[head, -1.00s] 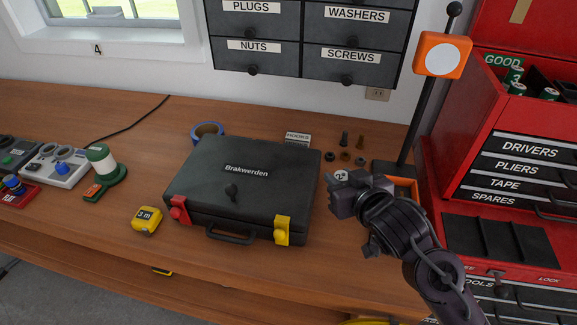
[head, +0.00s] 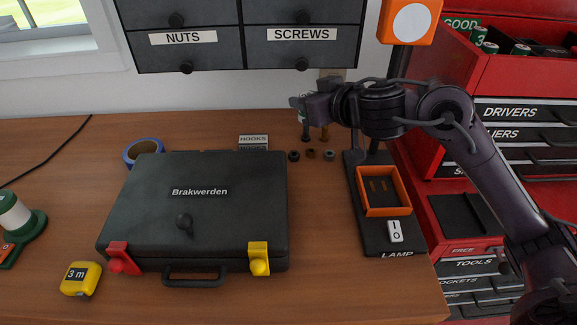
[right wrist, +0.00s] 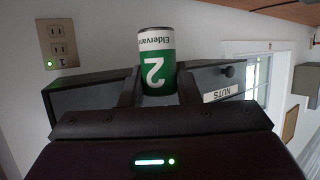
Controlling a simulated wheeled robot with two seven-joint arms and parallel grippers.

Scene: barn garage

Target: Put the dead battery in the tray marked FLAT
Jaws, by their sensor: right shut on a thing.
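My right gripper (head: 299,103) is shut on a green and white battery (right wrist: 156,62) with a large "2" on it. The right wrist view shows the battery held between the two fingers. In the head view the gripper is above the back of the bench, in front of the drawer cabinet, and mostly hides the battery. A tray marked GOOD (head: 462,24) at the top right holds several green batteries. No tray marked FLAT shows. My left gripper is not in view.
The lamp base (head: 385,236) has an open, empty orange compartment (head: 384,212) and a switch. A closed black case (head: 200,220) fills the middle of the bench. A yellow tape measure (head: 81,279), blue tape (head: 143,150) and loose bolts and nuts (head: 311,154) lie around it.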

